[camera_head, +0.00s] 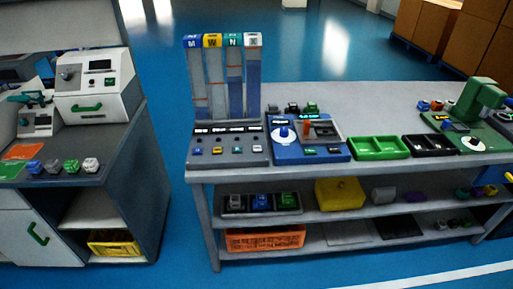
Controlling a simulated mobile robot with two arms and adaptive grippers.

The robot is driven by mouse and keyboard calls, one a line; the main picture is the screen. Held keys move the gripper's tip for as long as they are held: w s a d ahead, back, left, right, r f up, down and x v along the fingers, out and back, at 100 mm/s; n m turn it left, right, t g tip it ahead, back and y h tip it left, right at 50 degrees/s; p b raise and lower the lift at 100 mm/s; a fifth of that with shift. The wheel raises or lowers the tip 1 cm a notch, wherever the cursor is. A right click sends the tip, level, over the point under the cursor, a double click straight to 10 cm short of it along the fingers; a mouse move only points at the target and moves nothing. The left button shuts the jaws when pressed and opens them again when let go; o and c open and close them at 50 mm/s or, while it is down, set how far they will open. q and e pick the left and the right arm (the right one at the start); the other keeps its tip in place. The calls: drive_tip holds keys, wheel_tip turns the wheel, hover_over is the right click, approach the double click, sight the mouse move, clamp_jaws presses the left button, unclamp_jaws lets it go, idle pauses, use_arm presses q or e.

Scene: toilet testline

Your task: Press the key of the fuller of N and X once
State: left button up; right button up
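Four tall columns stand at the back left of the long bench. Their caps are a blue M cap (192,41), a yellow W cap (212,41), a green N cap (233,40) and a pale cap (253,40) whose letter is too blurred to read. The N column (235,92) and pale-capped column (253,85) show dark blue inside; the blue seems to reach higher under the pale cap. A grey panel (228,163) in front carries a blue key (197,151), yellow key (216,151), green key (236,150) and pale key (255,149). Neither gripper shows.
Right of the panel are a blue unit (285,155) with a dial, a green tray (380,149), a black tray (429,147) and a green machine (481,102). A separate dark cabinet (130,180) stands left, with a floor gap (178,220) between. Shelves below hold bins.

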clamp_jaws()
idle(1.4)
